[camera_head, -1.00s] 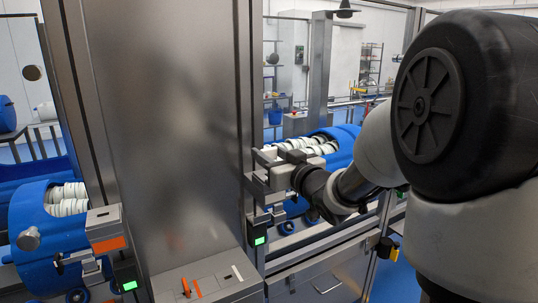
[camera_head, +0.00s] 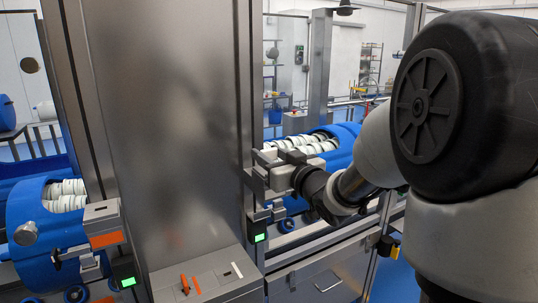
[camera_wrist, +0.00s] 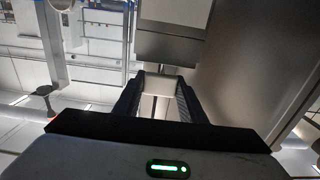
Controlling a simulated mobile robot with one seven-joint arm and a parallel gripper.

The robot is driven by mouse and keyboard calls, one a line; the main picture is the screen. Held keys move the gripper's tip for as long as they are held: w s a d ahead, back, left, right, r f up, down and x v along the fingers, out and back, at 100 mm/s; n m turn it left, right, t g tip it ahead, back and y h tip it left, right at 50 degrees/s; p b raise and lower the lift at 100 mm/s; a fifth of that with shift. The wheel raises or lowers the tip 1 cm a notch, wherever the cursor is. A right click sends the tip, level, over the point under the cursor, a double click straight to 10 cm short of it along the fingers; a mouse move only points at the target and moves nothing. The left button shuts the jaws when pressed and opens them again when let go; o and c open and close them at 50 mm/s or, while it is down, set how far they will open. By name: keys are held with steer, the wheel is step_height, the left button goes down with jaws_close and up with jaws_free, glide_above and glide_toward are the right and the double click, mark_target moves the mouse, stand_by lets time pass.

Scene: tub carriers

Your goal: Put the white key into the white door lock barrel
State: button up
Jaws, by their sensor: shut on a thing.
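My gripper (camera_wrist: 160,95) is shut on a small pale piece (camera_wrist: 159,86), which I take to be the white key; the fingers hide most of it. In the head view my gripper (camera_head: 272,172) is at the right-hand door post, close against a grey lock housing (camera_head: 255,184). In the wrist view this housing (camera_wrist: 170,47) is just ahead of the fingertips, with a pale panel (camera_wrist: 176,10) above it. The white lock barrel's opening is not visible, and I cannot tell whether the key touches or enters it.
Another lock with an orange label (camera_head: 106,240) is at the left post. A sloped key panel (camera_head: 208,277) below holds an orange key (camera_head: 184,284) beside an orange mark; a slot beside a white mark is empty. Blue tubs (camera_head: 345,140) with white rolls stand behind the frames.

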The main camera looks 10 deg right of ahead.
steer(key=shift+f+b, duration=0.65)
steer(key=shift+f, duration=0.15)
steer(key=o, duration=1.2)
steer(key=v, duration=1.2)
